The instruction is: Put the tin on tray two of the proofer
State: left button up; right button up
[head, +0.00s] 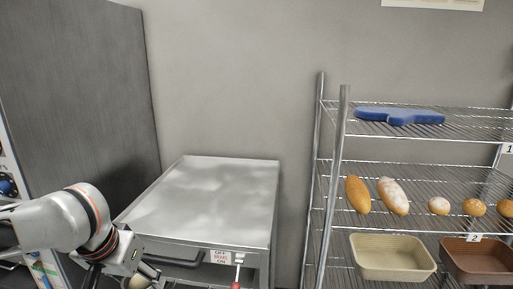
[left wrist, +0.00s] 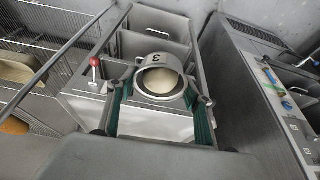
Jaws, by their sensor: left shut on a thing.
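My left gripper (head: 120,272) is at the lower left in the head view, in front of the steel cabinet. In the left wrist view its green-padded fingers (left wrist: 160,108) are shut on a round metal tin (left wrist: 138,85). The tin bears a dark 3 and has a pale cream surface inside. It is seen from above, its mouth towards the camera. In the head view the tin is hard to make out. A wire rack (head: 340,130) at the right carries number tags 1 and 2. Which of these is the proofer, I cannot tell. My right gripper is not in view.
The steel cabinet (head: 215,200) has a flat top, a front handle and a red-knobbed lever (head: 237,284). The rack holds several loaves, blue items (head: 400,116), a cream bin (head: 392,258) and a brown bin (head: 478,262). A tall dark panel (head: 85,90) stands at the left.

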pick_arm(q)
jog(key=shift+n, duration=0.6)
jog(key=f, duration=0.1)
jog(key=s+f, duration=0.1)
jog(key=f, duration=0.1)
jog(key=s+f, duration=0.1)
jog(key=shift+d+f, duration=0.25)
jog(key=shift+d, duration=0.05)
jog(key=shift+s+d+f, duration=0.1)
